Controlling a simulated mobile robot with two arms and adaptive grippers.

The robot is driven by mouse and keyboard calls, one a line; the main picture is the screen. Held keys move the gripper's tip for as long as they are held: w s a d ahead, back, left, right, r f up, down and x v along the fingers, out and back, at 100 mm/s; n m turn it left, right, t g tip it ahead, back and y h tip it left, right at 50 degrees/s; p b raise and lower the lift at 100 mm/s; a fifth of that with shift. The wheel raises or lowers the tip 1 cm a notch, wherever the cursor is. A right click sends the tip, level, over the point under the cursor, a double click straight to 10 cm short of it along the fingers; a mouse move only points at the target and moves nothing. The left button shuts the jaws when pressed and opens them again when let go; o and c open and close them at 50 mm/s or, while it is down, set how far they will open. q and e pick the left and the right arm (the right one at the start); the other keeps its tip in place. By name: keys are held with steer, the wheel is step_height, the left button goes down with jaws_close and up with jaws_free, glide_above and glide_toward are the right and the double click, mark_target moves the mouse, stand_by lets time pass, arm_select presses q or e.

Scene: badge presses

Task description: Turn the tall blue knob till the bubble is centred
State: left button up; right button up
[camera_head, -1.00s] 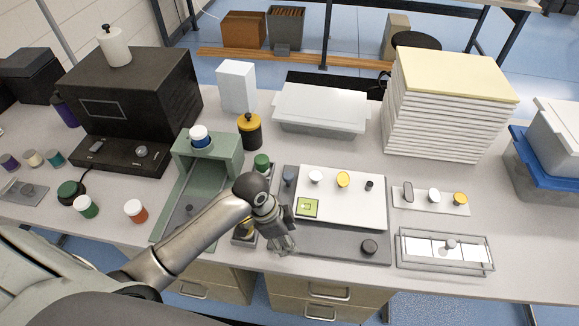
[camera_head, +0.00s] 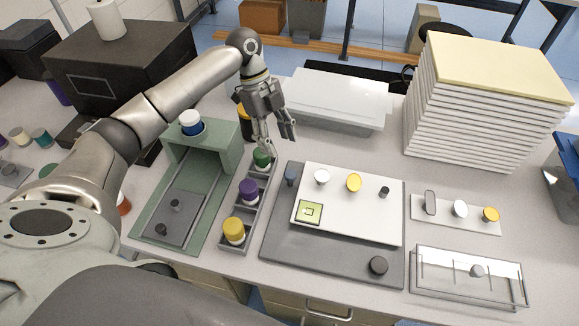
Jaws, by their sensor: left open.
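A levelling plate (camera_head: 347,233) with a white top lies on a dark grey base (camera_head: 300,248). A square yellow-green level (camera_head: 309,212) sits at its left front; its bubble is too small to judge. A slate-blue upright knob (camera_head: 290,175) stands at the plate's back left corner, with a white knob (camera_head: 321,177), a yellow knob (camera_head: 353,183) and a small dark knob (camera_head: 384,192) to its right. My left gripper (camera_head: 275,144) is open and empty, pointing down behind and left of the slate-blue knob, close to a green-capped jar (camera_head: 262,158). My right gripper is not seen.
A grey rack (camera_head: 257,219) holds the green jar, a purple jar (camera_head: 248,192) and a yellow jar (camera_head: 233,231). A green press (camera_head: 217,159) with a blue-and-white knob (camera_head: 190,122) stands left. A white-lidded bin (camera_head: 330,98) and a paper stack (camera_head: 480,120) stand behind.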

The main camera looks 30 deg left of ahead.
mark_target(290, 173)
arm_select(q)
steer(key=p+x, duration=0.1)
steer(key=x, duration=0.8)
steer(key=shift+d+f, duration=0.1)
steer(key=shift+f, duration=0.05)
steer(key=shift+c, duration=0.3)
steer(key=c, duration=1)
